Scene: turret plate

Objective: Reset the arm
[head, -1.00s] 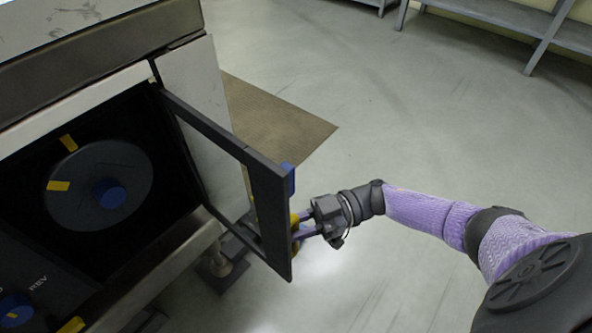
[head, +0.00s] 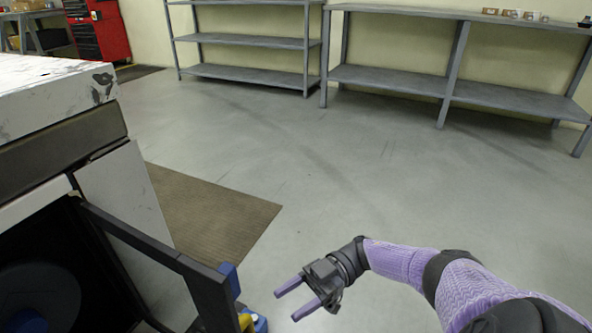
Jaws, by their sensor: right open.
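My right gripper (head: 291,302) is in the lower middle of the head view, at the end of my purple arm. Its two purple fingers are apart, with nothing between them. It is to the right of the machine's open door (head: 180,272) and clear of it. A blue and yellow part (head: 254,320) sits at the door's edge, just left of the fingers. Inside the dark machine opening, the turret plate (head: 38,295) shows only in part at the lower left. My left gripper is not in view.
The machine's light top (head: 50,85) fills the left side. A brown mat (head: 205,215) lies on the floor beside it. Grey shelves (head: 390,80) stand along the back wall, and a red tool cabinet (head: 98,30) is at the back left. The grey floor between is clear.

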